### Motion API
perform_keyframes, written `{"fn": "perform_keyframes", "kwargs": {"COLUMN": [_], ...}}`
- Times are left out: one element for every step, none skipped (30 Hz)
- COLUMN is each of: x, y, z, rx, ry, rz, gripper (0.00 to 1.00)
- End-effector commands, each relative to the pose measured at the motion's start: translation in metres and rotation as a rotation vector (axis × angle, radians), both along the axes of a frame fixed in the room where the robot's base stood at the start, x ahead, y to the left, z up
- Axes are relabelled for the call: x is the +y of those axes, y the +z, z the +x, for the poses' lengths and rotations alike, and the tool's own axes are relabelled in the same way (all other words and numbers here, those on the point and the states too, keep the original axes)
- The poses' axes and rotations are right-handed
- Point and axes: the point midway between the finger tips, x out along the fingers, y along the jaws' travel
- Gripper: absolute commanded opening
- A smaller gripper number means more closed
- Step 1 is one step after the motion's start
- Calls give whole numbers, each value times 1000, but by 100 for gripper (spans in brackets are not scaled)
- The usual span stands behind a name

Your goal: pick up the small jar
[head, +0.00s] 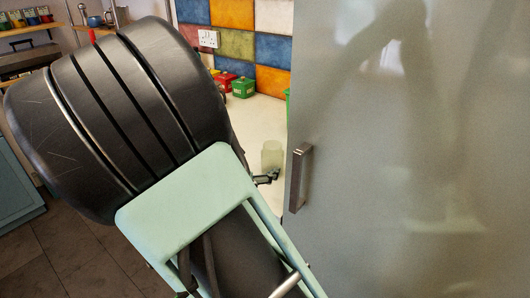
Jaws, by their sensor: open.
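A small pale, translucent greenish jar (272,154) stands upright on the white counter in the head view, left of the grey door's handle. My gripper (266,178) shows only as a small dark fingertip part just in front of the jar's lower end. It overlaps the jar's base in the picture; I cannot tell whether it touches. The rest of the gripper is hidden behind my large black and mint-green arm links. The gripper is open, and nothing is seen held in it.
A tall grey glossy door (420,160) with a metal handle (298,178) fills the right side, close to the jar.

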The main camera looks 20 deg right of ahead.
Motion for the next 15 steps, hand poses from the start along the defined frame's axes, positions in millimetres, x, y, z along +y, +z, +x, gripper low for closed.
{"fn": "perform_keyframes", "kwargs": {"x": [-8,-11,-16,-19,-21,-23,-25,-27,-28,-30,-32,-35,-38,-42,-47], "y": [-6,-8,-10,-12,-13,-14,-15,-16,-16,-17,-18,-19,-21,-23,-26], "z": [5,9,13,15,18,21,23,24,25,26,27,29,31,34,37], "rx": [0,0,-1,-1,-1,-3,-3,-2,-1,-2,-2,-2,-2,-1,-2], "ry": [-5,-4,-5,-5,-4,-4,-5,-5,-4,-4,-4,-5,-6,-6,-7], "rz": [-3,-2,-2,-1,-1,1,2,3,2,2,2,1,2,1,0], "gripper": [71,71,71,71,71,71,71,71,71,71,71,71,71,71,71]}}
